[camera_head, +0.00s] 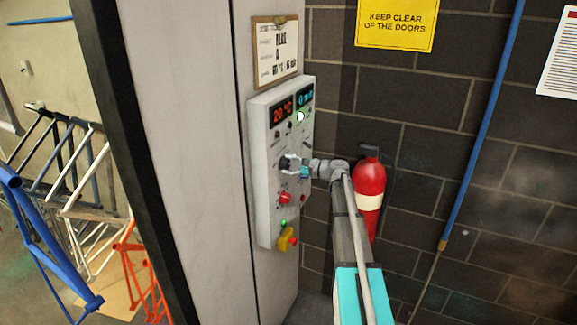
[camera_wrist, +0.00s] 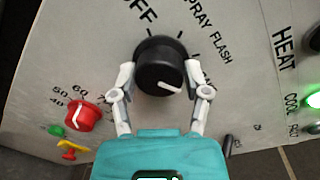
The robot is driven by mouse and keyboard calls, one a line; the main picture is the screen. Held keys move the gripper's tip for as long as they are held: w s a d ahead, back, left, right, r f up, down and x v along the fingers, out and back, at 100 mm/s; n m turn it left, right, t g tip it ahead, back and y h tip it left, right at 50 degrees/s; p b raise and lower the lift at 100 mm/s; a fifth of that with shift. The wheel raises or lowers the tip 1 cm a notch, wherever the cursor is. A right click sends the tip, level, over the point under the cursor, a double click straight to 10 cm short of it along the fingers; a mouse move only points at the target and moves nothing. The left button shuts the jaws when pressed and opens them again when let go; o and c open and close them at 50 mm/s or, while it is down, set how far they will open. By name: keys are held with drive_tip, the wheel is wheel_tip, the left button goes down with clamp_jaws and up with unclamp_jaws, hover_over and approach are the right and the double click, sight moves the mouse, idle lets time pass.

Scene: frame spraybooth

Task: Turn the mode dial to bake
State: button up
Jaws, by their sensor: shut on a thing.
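The mode dial (camera_wrist: 158,62) is a round black knob with a white pointer line, on the pale control panel (camera_head: 262,215). My gripper (camera_wrist: 159,78) is shut on the dial, one finger on each side. In the wrist view the pointer slants to the lower right, toward the right finger. OFF, SPRAY and FLASH are readable around the dial's upper and right side. A further label by the right finger is mostly hidden, so I cannot tell whether the pointer meets it. In the head view my gripper (camera_head: 296,167) reaches the panel from the right.
A red knob (camera_wrist: 82,116) with a number scale is left of the dial in the wrist view. A yellow handle (camera_head: 286,239) is low on the panel. A green light (camera_wrist: 314,100) glows by COOL. A red extinguisher (camera_head: 370,182) hangs behind my arm.

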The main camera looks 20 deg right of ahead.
idle(0.3)
drive_tip(key=o, duration=1.1)
drive_tip(key=shift+a, duration=0.1)
drive_tip(key=shift+o, duration=0.2)
drive_tip(key=shift+n, duration=0.4)
